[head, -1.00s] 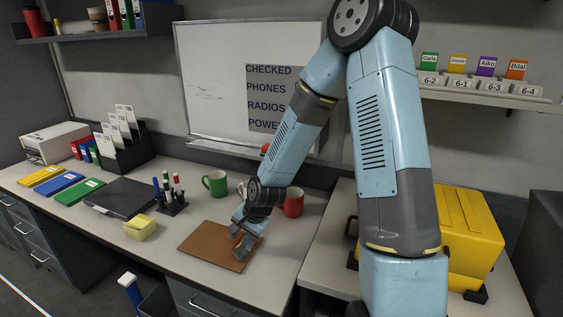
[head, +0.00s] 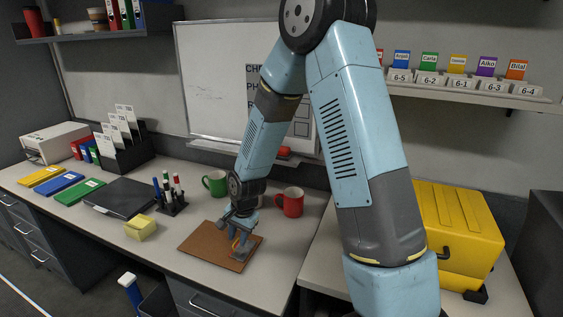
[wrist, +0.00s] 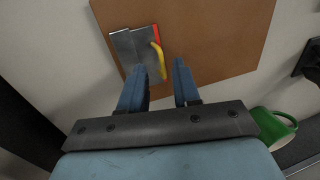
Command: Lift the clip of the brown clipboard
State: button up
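The brown clipboard (head: 205,241) lies flat on the desk near its front edge. Its grey metal clip (wrist: 130,50) is at one edge, with a yellow curved lever (wrist: 158,58) and a red strip (wrist: 156,33). In the head view the clip (head: 238,254) is at the board's right end, partly hidden by my gripper. My gripper (head: 240,238) points down over the clip. In the wrist view my gripper (wrist: 160,66) is open, its two blue fingers apart, with the yellow lever's end showing between the tips. I cannot tell whether they touch it.
A green mug (head: 215,183) and a red mug (head: 291,202) stand behind the clipboard. A pen holder (head: 172,204) and yellow block (head: 140,227) are to its left. A yellow case (head: 460,230) stands to the right. The desk front of the board is mostly clear.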

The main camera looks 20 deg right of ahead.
aim_at(238, 247)
jog(key=shift+w+a, duration=0.1)
jog(key=shift+w+a+f+g+h, duration=0.3)
jog(key=shift+a+g+h, duration=0.1)
jog(key=shift+g+h, duration=0.4)
jog(key=shift+r, duration=0.3)
notch_tip(238, 247, up, 14)
jog(key=s+d+r+n+t, duration=0.1)
jog(key=s+d+r+n, duration=0.1)
jog(key=s+d+r, duration=0.3)
jog(key=s+d+r+n+t, duration=0.2)
jog(key=s+d+r, duration=0.4)
jog(key=r, duration=0.4)
jog(key=shift+d, duration=0.5)
jog(key=shift+s+r, duration=0.1)
